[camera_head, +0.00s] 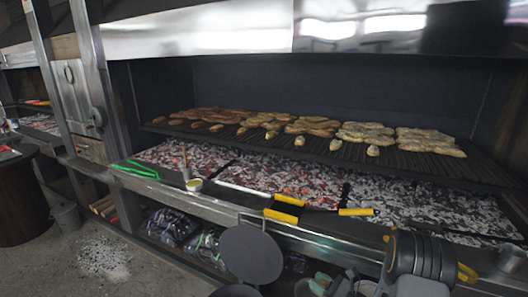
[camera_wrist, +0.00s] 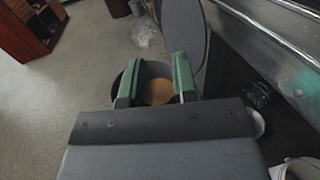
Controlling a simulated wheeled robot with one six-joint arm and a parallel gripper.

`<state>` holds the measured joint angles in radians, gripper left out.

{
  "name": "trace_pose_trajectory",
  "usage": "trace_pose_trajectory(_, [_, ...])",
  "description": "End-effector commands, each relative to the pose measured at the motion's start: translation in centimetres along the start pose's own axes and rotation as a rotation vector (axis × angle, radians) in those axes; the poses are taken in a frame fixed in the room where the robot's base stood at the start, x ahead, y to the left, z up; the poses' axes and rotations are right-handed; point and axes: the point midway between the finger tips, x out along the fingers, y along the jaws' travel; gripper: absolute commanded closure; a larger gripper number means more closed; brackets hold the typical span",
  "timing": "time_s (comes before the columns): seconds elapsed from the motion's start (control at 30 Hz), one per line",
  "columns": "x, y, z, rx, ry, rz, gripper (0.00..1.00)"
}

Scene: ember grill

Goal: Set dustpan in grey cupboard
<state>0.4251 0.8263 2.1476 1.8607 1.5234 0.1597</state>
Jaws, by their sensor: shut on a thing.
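A black-and-yellow item (camera_head: 285,208) lies on the steel ledge in front of the grill; it may be the dustpan, but I cannot tell. My gripper (camera_head: 335,285) is low at the bottom of the head view, in front of the ledge. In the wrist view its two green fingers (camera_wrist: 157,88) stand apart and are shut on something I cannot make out. Past them shows a dark round container (camera_wrist: 124,76) with a tan inside, below an upright grey disc (camera_wrist: 182,32). A grey panel door (camera_head: 75,92) at the left may be the grey cupboard; it looks closed.
The grill rack (camera_head: 440,172) holds several pieces of food above glowing coals (camera_head: 290,180). A green item (camera_head: 135,170), a small cup (camera_head: 194,184) and a yellow-handled item (camera_head: 356,211) are on the ledge. A grey bucket (camera_head: 67,218) stands on the left floor, which has open room.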

Motion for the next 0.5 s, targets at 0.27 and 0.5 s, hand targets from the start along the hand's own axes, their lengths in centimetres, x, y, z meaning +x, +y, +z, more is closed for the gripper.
trace_pose_trajectory(0.27, [-0.34,-0.47,0.06,0.002,0.0,-0.269,1.0])
trace_pose_trajectory(0.5, [-0.39,0.27,-0.12,0.002,0.0,-0.368,1.0])
